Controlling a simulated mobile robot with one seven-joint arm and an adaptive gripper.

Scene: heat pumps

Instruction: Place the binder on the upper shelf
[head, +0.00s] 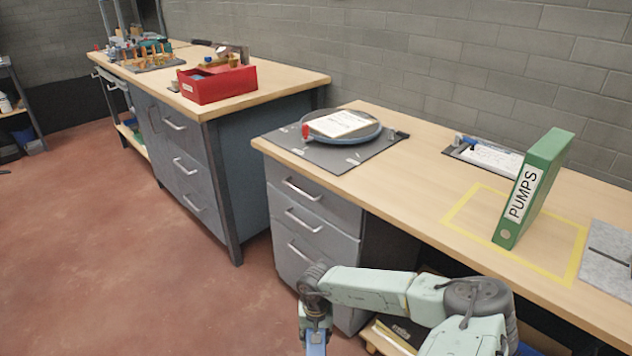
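A green binder (533,188) with a white "PUMPS" label stands upright, spine forward, on the wooden desk (415,157) at the right. It stands inside a yellow taped outline (464,207) on the desktop. My arm reaches across the bottom of the head view, in front of the desk and below the binder, and does not touch it. Its far end points down at the bottom edge, where my gripper's fingers are cut off. No upper shelf can be made out in this view.
A grey mat with a round blue-grey dish (372,133) and papers lies on the desk's left. A clipboard (490,157) lies behind the binder, a grey pad (606,248) to its right. A workbench with a red toolbox (217,82) stands left. The floor left is clear.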

